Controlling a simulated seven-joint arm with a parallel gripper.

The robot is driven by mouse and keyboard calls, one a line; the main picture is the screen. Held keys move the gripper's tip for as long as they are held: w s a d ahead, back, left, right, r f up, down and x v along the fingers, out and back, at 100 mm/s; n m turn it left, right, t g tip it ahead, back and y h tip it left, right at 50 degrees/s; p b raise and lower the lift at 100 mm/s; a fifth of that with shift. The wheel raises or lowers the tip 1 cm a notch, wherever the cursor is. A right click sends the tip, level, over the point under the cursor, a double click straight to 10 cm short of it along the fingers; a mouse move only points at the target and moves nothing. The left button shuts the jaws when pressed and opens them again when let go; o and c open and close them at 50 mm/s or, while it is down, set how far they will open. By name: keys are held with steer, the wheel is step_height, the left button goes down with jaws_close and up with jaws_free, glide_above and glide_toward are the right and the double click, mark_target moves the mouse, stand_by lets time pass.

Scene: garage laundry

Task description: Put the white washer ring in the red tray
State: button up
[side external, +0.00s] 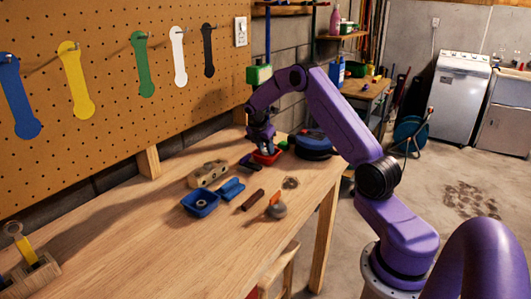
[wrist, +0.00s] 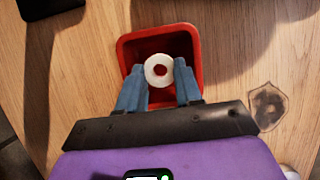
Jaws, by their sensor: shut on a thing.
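The white washer ring (wrist: 148,69) is between the two blue fingertips of my gripper (wrist: 158,78) in the wrist view. My gripper is shut on it. The ring shows over the red tray (wrist: 194,38), whose inside is visible through and around it. How high the ring is above the tray floor I cannot tell. In the side view my gripper (side external: 266,146) points down at the red tray (side external: 268,158) toward the far end of the bench. The ring is hidden there.
A blue tray (side external: 201,207) with a ring in it, a wooden block with holes (side external: 208,173), a blue piece (side external: 231,189), a brown bar (side external: 253,200) and a grey object with an orange part (side external: 276,208) stand nearer. A round blue item (side external: 314,145) is right of the red tray.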

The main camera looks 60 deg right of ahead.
steer(key=shift+f, duration=1.1)
steer(key=shift+f, duration=0.1)
steer(key=o, duration=0.7)
